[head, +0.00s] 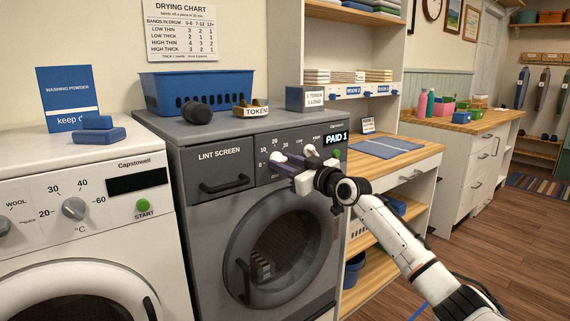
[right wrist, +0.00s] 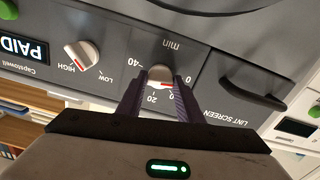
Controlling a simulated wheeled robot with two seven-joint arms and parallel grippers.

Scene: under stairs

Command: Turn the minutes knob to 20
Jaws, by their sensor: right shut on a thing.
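The minutes knob (right wrist: 159,73) is on the grey dryer's (head: 217,134) front panel. It is pale, with a red mark on its lower edge in the right wrist view. That mark looks to be near the 10, between 0 and 20, but the fingers partly cover the scale. My right gripper (head: 285,162) is shut on the minutes knob, with one purple finger on each side of it in the right wrist view (right wrist: 158,92). In the head view, the gripper and its fingers partly hide the knob. My left gripper is not in view.
A second knob (right wrist: 82,56), marked LOW and HIGH, sits beside the minutes knob, near the lit PAID display (head: 336,138). The lint screen handle (right wrist: 251,96) is on the other side. A white washer (head: 85,230) stands left of the dryer.

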